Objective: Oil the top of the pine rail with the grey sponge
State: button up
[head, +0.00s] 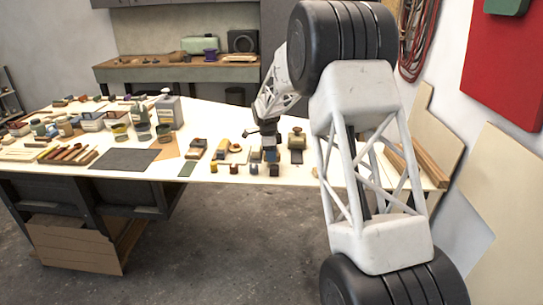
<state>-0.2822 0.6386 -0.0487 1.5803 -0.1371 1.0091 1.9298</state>
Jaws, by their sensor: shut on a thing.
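My gripper (269,146) is small and dark in the head view, low over the front part of the pale table. It is shut on a small grey block that looks like the grey sponge (271,156). I cannot tell whether the block touches the table. Brown wooden lengths, which look like the pine rail (428,166), lie at the table's right end, well to the right of my gripper. My own arm hides part of them and the table between.
Small blocks and tins stand close around my gripper, with a brass-topped item (297,141) just right. A dark mat (124,159), jars and tools fill the table's left (222,112). Pale boards (500,200) lean against the right wall. A workbench (180,72) stands behind.

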jog(key=shift+w+f, duration=0.1)
jog(key=shift+w, duration=7.5)
notch_tip(320, 180, up, 8)
jog(key=shift+w, duration=0.1)
